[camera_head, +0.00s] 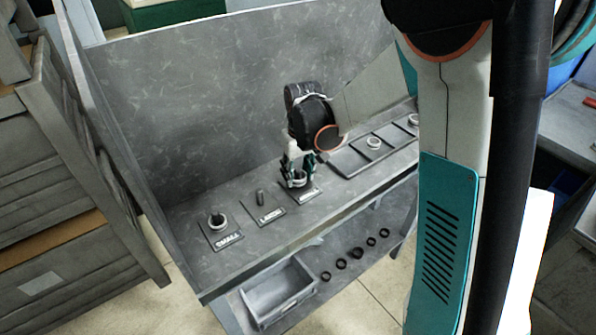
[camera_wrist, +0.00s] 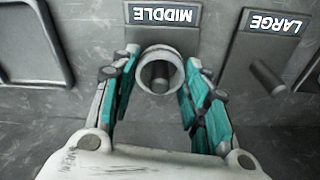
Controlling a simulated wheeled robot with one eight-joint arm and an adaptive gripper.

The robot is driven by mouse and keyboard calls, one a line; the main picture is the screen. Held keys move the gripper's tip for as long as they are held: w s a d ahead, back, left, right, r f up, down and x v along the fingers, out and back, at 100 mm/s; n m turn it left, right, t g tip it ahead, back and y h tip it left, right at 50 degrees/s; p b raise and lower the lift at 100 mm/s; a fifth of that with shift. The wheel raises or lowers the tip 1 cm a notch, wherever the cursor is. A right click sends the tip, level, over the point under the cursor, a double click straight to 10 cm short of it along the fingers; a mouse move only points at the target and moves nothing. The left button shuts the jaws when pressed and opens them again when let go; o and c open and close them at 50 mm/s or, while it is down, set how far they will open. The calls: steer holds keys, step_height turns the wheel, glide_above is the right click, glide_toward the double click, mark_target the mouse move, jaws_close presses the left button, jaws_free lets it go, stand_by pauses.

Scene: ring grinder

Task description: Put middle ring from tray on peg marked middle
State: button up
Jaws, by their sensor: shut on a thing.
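My gripper (camera_head: 298,180) points down over the plate marked middle (camera_head: 310,194). It is shut on a grey metal ring, the middle ring (camera_wrist: 178,62). In the wrist view my gripper (camera_wrist: 160,78) has a finger on each side of the ring. The middle peg (camera_wrist: 158,76) shows inside the ring's opening, below the MIDDLE label (camera_wrist: 163,14). I cannot tell whether the ring rests on the plate or is still a little above it. The tray (camera_head: 345,162) stands to the right, with its nearest compartment empty and rings in other compartments (camera_head: 374,142).
The large peg (camera_head: 261,198) is bare on its plate. A ring (camera_head: 217,221) sits around the small peg. A grey bin (camera_head: 280,292) and several dark rings (camera_head: 341,264) are on the lower shelf. A back panel (camera_head: 220,90) rises behind the bench.

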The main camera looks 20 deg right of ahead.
steer(key=shift+f+b, duration=0.5)
steer(key=shift+f, duration=0.1)
stand_by(0.6)
steer(key=o, duration=0.8)
steer(key=shift+o, duration=0.2)
steer(key=shift+r, duration=0.2)
step_height(320, 180, up, 11)
steer(key=s+p, duration=0.1)
steer(key=p, duration=0.6)
steer(key=shift+s+f, duration=0.15)
steer(key=shift+f, duration=0.05)
